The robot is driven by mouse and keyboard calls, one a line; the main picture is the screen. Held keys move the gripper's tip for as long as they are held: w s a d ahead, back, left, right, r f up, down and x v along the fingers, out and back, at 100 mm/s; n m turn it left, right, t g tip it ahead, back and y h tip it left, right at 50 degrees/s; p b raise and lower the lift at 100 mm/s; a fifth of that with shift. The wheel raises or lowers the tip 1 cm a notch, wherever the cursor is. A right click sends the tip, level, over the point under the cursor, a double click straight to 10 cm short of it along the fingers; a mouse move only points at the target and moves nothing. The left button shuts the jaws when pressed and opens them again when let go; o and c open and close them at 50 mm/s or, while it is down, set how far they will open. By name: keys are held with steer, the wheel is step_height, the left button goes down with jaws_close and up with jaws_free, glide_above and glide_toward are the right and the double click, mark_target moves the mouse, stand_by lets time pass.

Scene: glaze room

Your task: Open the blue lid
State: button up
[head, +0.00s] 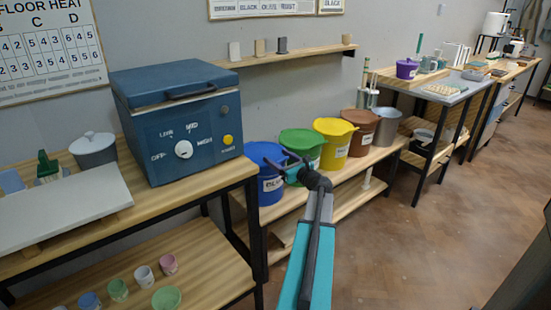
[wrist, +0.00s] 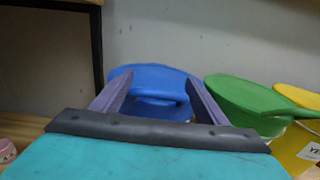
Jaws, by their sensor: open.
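The blue lid (head: 262,150) sits on the blue bucket (head: 271,190), leftmost in the row of buckets on the bench. In the wrist view the blue lid (wrist: 155,76) shows between my finger tips, with a raised grip-like part (wrist: 158,101) below its top edge. My gripper (head: 277,160) is open and empty, at the right side of the blue lid in the head view. In the wrist view my gripper (wrist: 160,78) has one finger on each side of the lid's middle. I cannot tell whether the fingers touch it. My gripper hides part of the bucket.
Green (head: 303,140), yellow (head: 334,128) and brown (head: 362,118) lidded buckets stand to the right, the green one close to my gripper. A blue kiln-like box (head: 180,120) stands on the left table (head: 120,225). The floor (head: 400,240) at right is clear.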

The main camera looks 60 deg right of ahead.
steer(key=shift+x, duration=0.8)
steer(key=c, duration=1.2)
steer(key=shift+o, duration=0.2)
steer(key=shift+w+r+p, duration=0.1)
steer(key=shift+r+p, duration=0.15)
steer(key=shift+p, duration=0.05)
